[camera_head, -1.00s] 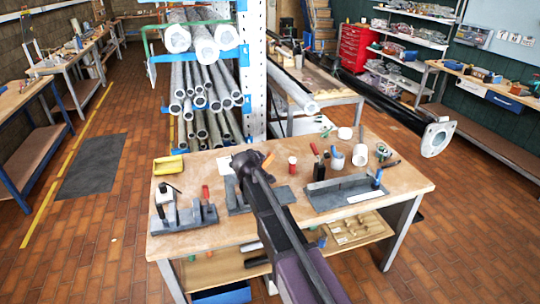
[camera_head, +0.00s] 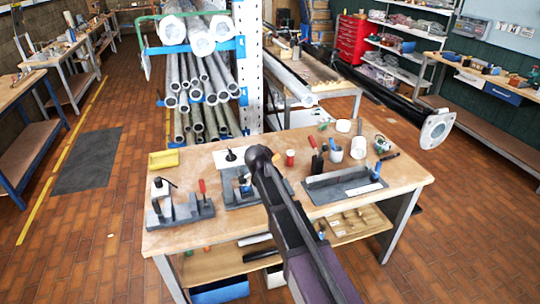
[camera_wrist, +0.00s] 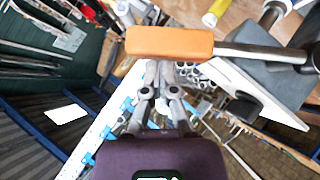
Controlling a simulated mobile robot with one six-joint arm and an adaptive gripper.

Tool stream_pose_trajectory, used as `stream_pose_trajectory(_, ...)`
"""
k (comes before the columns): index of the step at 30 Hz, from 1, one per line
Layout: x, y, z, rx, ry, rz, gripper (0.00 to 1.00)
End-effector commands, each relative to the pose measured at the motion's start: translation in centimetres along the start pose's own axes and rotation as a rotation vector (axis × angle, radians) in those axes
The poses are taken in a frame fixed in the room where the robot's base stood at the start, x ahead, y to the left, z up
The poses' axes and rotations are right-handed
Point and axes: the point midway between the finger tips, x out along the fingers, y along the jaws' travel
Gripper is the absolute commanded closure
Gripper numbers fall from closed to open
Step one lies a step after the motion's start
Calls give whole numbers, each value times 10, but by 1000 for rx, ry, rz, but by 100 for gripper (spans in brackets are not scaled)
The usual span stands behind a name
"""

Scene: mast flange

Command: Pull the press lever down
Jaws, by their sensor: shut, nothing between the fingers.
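The press lever shows in the wrist view as an orange handle (camera_wrist: 170,41) on a metal rod (camera_wrist: 262,53), which runs right to a grey press part (camera_wrist: 285,85). My gripper (camera_wrist: 166,66) is shut and empty. Its fingertips are at the handle's lower edge in the picture and partly hidden by it; I cannot tell whether they touch it. In the head view, the grey press base (camera_head: 236,200) stands mid-bench, partly behind my arm.
The wooden bench (camera_head: 180,241) carries another grey fixture (camera_head: 182,214) with a red-handled part at left, and a grey tray (camera_head: 340,190) at right. A yellow bin (camera_head: 163,159), a red can (camera_head: 290,157) and cups stand at the back. A pipe rack (camera_head: 205,90) rises behind.

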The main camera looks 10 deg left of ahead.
Motion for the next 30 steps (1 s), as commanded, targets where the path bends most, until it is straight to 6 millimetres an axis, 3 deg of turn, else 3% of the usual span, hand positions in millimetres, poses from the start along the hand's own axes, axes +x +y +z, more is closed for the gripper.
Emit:
stream_pose_trajectory(19,-2,1,-4,0,1,-1,100)
stream_pose_trajectory(30,-18,6,-24,0,2,-1,100)
